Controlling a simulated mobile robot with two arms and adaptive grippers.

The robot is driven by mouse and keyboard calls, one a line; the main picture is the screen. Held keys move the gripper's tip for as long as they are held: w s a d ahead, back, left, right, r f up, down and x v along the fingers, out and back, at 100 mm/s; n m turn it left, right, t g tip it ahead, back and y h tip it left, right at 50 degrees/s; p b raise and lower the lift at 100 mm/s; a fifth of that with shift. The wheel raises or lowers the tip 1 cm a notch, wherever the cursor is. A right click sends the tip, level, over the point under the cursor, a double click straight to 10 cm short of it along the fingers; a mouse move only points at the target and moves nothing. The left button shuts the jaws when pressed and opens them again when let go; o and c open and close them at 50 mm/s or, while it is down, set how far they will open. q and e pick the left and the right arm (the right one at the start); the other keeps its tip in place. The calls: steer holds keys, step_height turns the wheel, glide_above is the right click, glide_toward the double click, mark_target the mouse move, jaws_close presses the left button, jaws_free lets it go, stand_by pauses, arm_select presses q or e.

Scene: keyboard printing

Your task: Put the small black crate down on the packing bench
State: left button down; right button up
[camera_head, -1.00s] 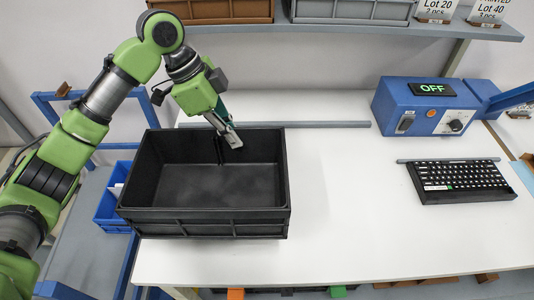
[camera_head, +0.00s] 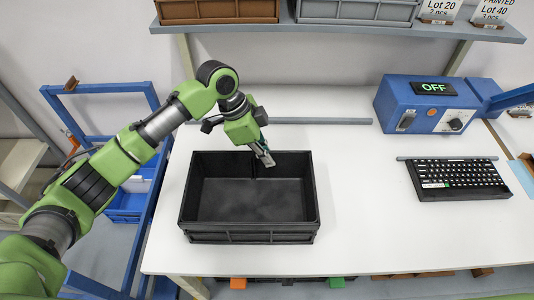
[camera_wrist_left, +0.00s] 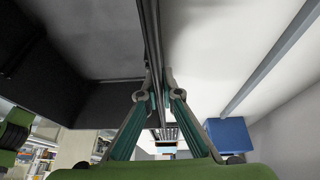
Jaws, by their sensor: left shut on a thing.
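The small black crate (camera_head: 250,234) is upright and empty over the left part of the white packing bench (camera_head: 370,230). My left gripper (camera_head: 266,158) is shut on the crate's far wall, right of its middle. In the left wrist view, the crate's dark wall (camera_wrist_left: 153,40) runs between the fingertips (camera_wrist_left: 157,82). Whether the crate's bottom touches the bench or is slightly above it, I cannot tell. My right gripper is not in view.
A black keyboard (camera_head: 459,178) lies on the bench at the right. A blue machine reading OFF (camera_head: 425,105) stands behind it. A grey rail (camera_head: 320,121) runs along the back. A shelf (camera_head: 350,27) overhangs the rear. The bench between crate and keyboard is clear.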

arm_select(q)
steer(key=c, duration=2.2)
jaws_free()
steer(key=shift+c, duration=0.2)
steer(key=b+v, duration=0.1)
steer(key=v, duration=1.1)
steer(key=shift+b, duration=0.4)
